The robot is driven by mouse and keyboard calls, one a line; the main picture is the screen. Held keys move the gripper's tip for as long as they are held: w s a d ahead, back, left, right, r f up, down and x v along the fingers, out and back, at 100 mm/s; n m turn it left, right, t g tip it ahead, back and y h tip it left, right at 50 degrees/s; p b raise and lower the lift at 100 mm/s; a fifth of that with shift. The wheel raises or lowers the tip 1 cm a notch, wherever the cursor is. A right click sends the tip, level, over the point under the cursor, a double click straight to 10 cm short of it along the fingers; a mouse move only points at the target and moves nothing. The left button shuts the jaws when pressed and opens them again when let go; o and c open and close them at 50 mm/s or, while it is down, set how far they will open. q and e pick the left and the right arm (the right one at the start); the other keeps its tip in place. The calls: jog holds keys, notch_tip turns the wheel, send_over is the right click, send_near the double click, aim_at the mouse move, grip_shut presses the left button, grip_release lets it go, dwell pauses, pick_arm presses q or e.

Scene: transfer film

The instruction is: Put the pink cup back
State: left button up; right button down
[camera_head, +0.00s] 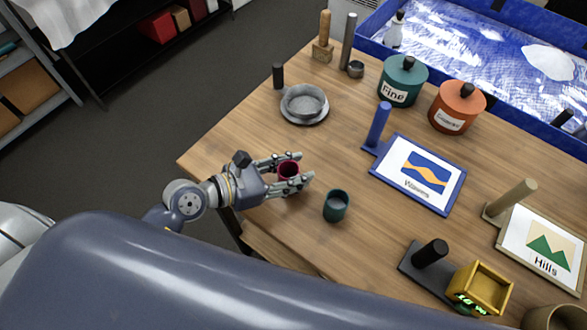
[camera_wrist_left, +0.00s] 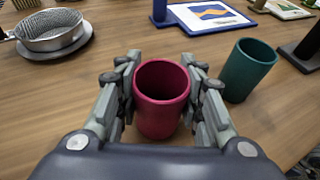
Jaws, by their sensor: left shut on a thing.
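The pink cup (camera_head: 289,170) is an upright, dark pink tumbler near the left edge of the wooden table (camera_head: 235,140). My left gripper (camera_head: 295,167) has a finger on each side of it and is shut on it. In the left wrist view the pink cup (camera_wrist_left: 161,97) stands between the fingers of my left gripper (camera_wrist_left: 162,90), its rim open towards the camera. I cannot tell whether its base touches the table. My right gripper does not show in either view.
A teal cup (camera_head: 336,205) stands just right of the held cup. A grey sieve (camera_head: 304,102) sits farther back. The Waves picture board (camera_head: 440,197), green jar (camera_head: 397,95) and orange jar (camera_head: 452,120) stand beyond. A yellow box (camera_head: 490,278) is at the front right. Bare table lies between the sieve and the gripper.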

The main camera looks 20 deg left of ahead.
pick_arm(q)
jog(key=shift+f, duration=0.15)
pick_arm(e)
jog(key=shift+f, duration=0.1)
pick_arm(q)
jog(key=o, duration=1.3)
jog(key=shift+o, duration=0.2)
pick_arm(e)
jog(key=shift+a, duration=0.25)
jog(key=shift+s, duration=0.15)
pick_arm(q)
jog(key=shift+s+a, duration=0.15)
jog(key=shift+a, duration=0.05)
jog(key=v, duration=0.9)
jog(key=shift+s, duration=0.15)
jog(key=shift+v, duration=1.2)
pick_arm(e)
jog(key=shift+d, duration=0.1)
